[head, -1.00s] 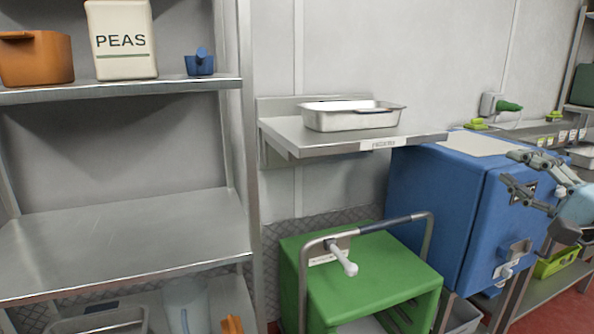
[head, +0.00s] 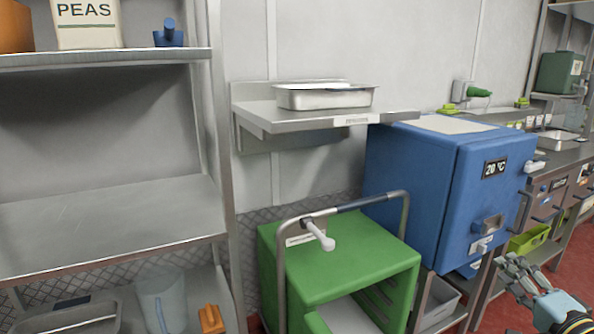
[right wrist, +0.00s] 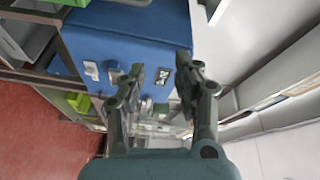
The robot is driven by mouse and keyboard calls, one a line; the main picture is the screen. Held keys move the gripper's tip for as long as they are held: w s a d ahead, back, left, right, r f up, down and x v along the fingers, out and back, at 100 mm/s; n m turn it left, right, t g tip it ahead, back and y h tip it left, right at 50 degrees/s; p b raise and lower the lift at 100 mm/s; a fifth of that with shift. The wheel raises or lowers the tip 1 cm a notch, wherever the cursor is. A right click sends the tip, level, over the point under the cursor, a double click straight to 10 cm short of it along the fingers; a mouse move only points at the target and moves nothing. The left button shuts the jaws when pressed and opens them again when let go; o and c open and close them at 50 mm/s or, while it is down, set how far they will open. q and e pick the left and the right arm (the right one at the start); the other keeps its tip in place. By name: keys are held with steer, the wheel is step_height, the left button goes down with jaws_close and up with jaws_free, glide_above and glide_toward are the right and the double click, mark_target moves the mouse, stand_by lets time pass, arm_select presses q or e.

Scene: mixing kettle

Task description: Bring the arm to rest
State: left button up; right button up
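My right gripper (head: 517,277) is low at the right edge of the head view, in front of the counter and over the red floor. In the right wrist view my right gripper (right wrist: 158,92) has its two fingers apart with nothing between them. The blue cabinet (right wrist: 125,38) lies beyond the fingers there, and it also shows in the head view (head: 415,190). My left gripper does not show in either view.
A green open-fronted box (head: 345,265) with a metal handle stands left of the blue cabinet. A steel tray (head: 325,98) sits on the wall shelf (head: 285,128). A steel rack (head: 110,225) is at the left. Red floor (head: 560,285) is at lower right.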

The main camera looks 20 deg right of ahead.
steer(key=s+a+f+n+g+y+b, duration=0.1)
steer(key=s+a+f+n+g, duration=0.2)
steer(key=f, duration=0.8)
steer(key=s+a+f+n+g+b, duration=0.1)
steer(key=s+a+f+n+g, duration=0.1)
steer(key=s+a+f, duration=0.6)
steer(key=s+a+f+n+g+y+b, duration=0.1)
steer(key=s+a+f+n+g, duration=0.15)
steer(key=f, duration=1.05)
steer(key=s+a+f+n+g+y, duration=0.1)
steer(key=s+a+f+n+g, duration=0.25)
steer(key=s+a+f, duration=0.45)
steer(key=s+a+f+n+g, duration=0.1)
steer(key=s+f+n+g, duration=0.1)
steer(key=s, duration=0.2)
steer(key=s+a+f+n+g, duration=0.1)
steer(key=s+n+g, duration=0.1)
steer(key=s, duration=0.3)
steer(key=s+a+f+n+g+y, duration=0.1)
steer(key=s+f+n, duration=0.1)
steer(key=s, duration=0.3)
steer(key=shift+f+n+g, duration=0.3)
steer(key=shift+n+g, duration=0.1)
steer(key=shift+n, duration=0.2)
